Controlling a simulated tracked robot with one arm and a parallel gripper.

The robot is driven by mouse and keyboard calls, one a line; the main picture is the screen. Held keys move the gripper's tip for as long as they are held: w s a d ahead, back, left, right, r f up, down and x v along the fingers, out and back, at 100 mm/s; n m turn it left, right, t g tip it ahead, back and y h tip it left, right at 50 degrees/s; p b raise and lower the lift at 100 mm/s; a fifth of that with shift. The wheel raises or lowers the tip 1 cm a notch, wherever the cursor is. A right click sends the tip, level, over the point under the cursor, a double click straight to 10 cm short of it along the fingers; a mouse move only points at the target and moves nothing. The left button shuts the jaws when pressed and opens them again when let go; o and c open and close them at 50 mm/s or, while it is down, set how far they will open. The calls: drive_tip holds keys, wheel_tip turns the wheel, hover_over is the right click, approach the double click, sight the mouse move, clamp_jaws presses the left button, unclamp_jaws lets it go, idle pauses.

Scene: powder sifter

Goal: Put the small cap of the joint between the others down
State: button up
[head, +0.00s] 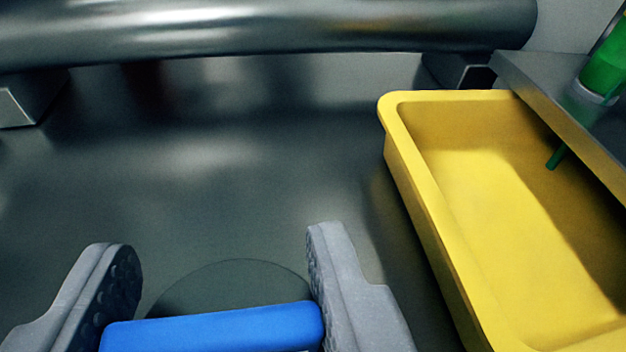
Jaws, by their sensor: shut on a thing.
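My gripper (222,245) shows at the bottom left as two grey fingers with dimpled dark pads. They are shut on a blue piece with a smooth, rounded top edge, which I take to be the small cap (215,325). It spans the gap between the fingers, and its lower part is cut off by the picture's edge. A dark round patch (235,277) shows just beyond it, between the fingers; I cannot tell whether it is a disc or a mark on the surface. I cannot make out the other parts of the joint.
A deep yellow tray (405,165) stands to the right and looks empty. A green-capped item (605,65) and a grey metal ledge (560,105) are at the upper right. A thick metal tube (270,30) runs across the back. The dark metal surface (230,190) ahead is bare.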

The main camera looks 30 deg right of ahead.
sight(282, 283)
drive_tip(key=shift+w+d+f, duration=0.1)
drive_tip(key=shift+w+d, duration=0.6)
drive_tip(key=shift+w, duration=0.25)
drive_tip(key=shift+w+d+f, duration=0.2)
drive_tip(key=shift+w+d, duration=0.15)
drive_tip(key=shift+d, duration=0.1)
drive_tip(key=shift+f+b, duration=0.55)
drive_tip(key=shift+f, duration=1.1)
drive_tip(key=shift+f, duration=0.15)
drive_tip(key=o, duration=1)
drive_tip(key=shift+o, duration=0.2)
drive_tip(key=shift+s+r, duration=0.3)
drive_tip(key=shift+s, duration=0.1)
drive_tip(key=p+v, duration=0.1)
drive_tip(key=v, duration=1)
